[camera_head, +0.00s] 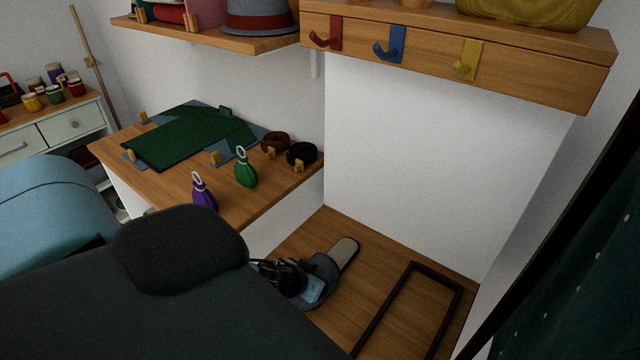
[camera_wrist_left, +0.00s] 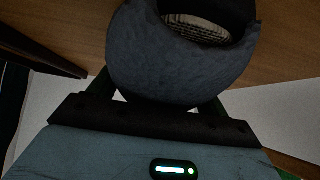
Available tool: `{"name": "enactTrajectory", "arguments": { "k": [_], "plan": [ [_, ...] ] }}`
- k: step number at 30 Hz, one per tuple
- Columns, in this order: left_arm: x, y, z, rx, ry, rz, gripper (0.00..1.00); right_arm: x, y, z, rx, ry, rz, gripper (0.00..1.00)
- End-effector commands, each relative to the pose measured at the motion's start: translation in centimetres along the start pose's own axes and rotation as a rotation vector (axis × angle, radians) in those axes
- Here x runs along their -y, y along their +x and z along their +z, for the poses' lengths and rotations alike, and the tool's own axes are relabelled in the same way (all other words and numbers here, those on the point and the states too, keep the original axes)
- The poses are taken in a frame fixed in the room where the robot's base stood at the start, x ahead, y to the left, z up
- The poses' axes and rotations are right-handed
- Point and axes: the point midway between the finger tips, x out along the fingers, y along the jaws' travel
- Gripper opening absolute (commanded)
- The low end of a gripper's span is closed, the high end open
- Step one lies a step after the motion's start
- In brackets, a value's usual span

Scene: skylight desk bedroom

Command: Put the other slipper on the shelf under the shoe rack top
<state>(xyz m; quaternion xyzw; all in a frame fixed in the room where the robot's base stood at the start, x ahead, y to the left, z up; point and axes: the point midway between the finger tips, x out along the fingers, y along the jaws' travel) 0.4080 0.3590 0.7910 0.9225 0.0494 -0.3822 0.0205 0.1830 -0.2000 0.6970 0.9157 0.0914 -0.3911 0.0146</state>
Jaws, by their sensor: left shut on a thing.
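A slipper with a grey upper (camera_head: 323,267) and a beige insole (camera_head: 345,252) is low over the wooden surface, below the white wall panel. My left gripper (camera_head: 304,283) is shut on it at its near end; my arm hides part of this grip. In the left wrist view the blue-grey slipper (camera_wrist_left: 180,72) fills the top middle, with its dark opening facing up, and the fingers are mostly hidden behind it. A dark rectangular frame (camera_head: 437,272) stands out against the wood right of the slipper; I cannot tell if it belongs to the shoe rack. No second slipper shows.
A wooden desktop (camera_head: 240,205) at left holds a green mat (camera_head: 185,140), purple (camera_head: 203,194) and green (camera_head: 245,172) pouches, and rolled belts (camera_head: 302,154). A hook rail (camera_head: 500,66) juts out above. A dark curtain (camera_head: 590,240) hangs at right. Bare wood (camera_head: 375,285) lies between slipper and frame.

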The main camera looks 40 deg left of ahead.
Motion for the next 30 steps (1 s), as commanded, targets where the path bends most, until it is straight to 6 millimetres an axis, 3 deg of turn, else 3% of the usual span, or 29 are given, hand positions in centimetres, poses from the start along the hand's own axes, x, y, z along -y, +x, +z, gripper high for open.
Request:
{"name": "enactTrajectory", "arguments": {
  "k": [2, 11, 20, 30],
  "plan": [
    [0.0, 0.0, 0.0, -0.001, 0.0, 0.0, 0.47, 0.0, 0.0, 0.0, -0.001, 0.001, 0.0, 0.36],
    [0.0, -0.2, -0.3, -0.001, 0.0, 0.0, 0.47, 0.0, 0.0, -0.1, -0.002, -0.001, 0.0, 0.36],
    [0.0, -2.7, -2.8, -0.005, 0.0, 0.002, 0.47, -0.4, -0.1, -0.5, -0.01, -0.015, 0.001, 0.36],
    [-4.6, -7.4, 1.6, 0.004, -0.003, 0.005, 0.47, -0.4, -0.1, -0.2, -0.005, -0.017, 0.001, 0.36]
  ]
}}
